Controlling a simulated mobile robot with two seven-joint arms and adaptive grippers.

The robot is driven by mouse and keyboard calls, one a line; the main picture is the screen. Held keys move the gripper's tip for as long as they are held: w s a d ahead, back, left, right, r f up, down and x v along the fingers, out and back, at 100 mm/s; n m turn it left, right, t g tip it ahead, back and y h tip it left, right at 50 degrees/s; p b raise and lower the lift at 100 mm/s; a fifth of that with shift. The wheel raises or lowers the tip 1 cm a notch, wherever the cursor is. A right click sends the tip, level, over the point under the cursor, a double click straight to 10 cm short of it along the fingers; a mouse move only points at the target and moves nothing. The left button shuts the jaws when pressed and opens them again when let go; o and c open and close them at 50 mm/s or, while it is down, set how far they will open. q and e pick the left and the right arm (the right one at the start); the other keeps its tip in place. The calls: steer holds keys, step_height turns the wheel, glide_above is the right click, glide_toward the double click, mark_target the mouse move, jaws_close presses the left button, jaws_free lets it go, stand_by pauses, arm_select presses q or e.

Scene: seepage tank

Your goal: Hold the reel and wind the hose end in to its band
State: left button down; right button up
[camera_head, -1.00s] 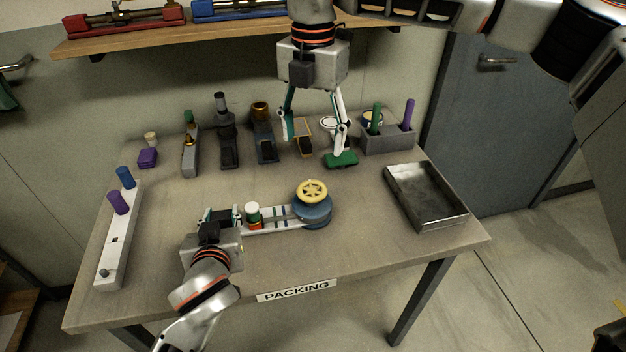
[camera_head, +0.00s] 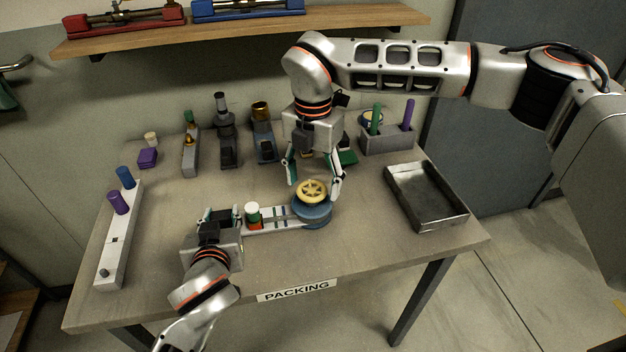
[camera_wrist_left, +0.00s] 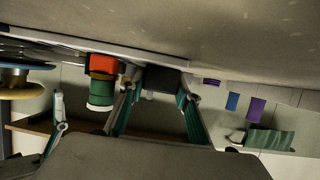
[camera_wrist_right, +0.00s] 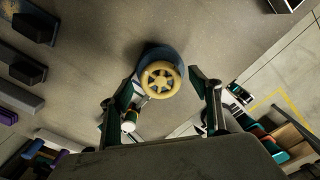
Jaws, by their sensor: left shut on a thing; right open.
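The reel is a blue drum (camera_head: 312,214) with a yellow spoked handwheel (camera_head: 312,189) on top, at the right end of a pale base strip (camera_head: 268,228) with dark blue marks. A small red and green cylinder with a white cap (camera_head: 253,214) stands on the strip; it also shows in the left wrist view (camera_wrist_left: 102,85). My left gripper (camera_head: 222,216) is shut on a dark block (camera_wrist_left: 164,80) at the strip's left end. My right gripper (camera_head: 314,190) is open, its fingers on either side of the handwheel, which shows between them in the right wrist view (camera_wrist_right: 160,80). I cannot make out the hose end.
An empty metal tray (camera_head: 428,196) lies to the right. A grey holder (camera_head: 388,139) with green and purple pegs stands behind it. Several tools line the back, and a white peg block (camera_head: 118,245) stands at the left.

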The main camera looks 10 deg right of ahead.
steer(key=c, duration=1.1)
steer(key=shift+n, duration=0.4)
steer(key=n, duration=0.4)
steer(key=shift+a+n, duration=0.1)
steer(key=shift+n, duration=0.2)
steer(key=n, duration=0.5)
steer(key=shift+a, duration=0.1)
steer(key=n, duration=0.6)
steer(key=shift+a+n, duration=0.1)
steer(key=shift+n, duration=0.3)
steer(key=n, duration=0.6)
steer(key=shift+s, duration=0.2)
steer(key=shift+n, duration=0.4)
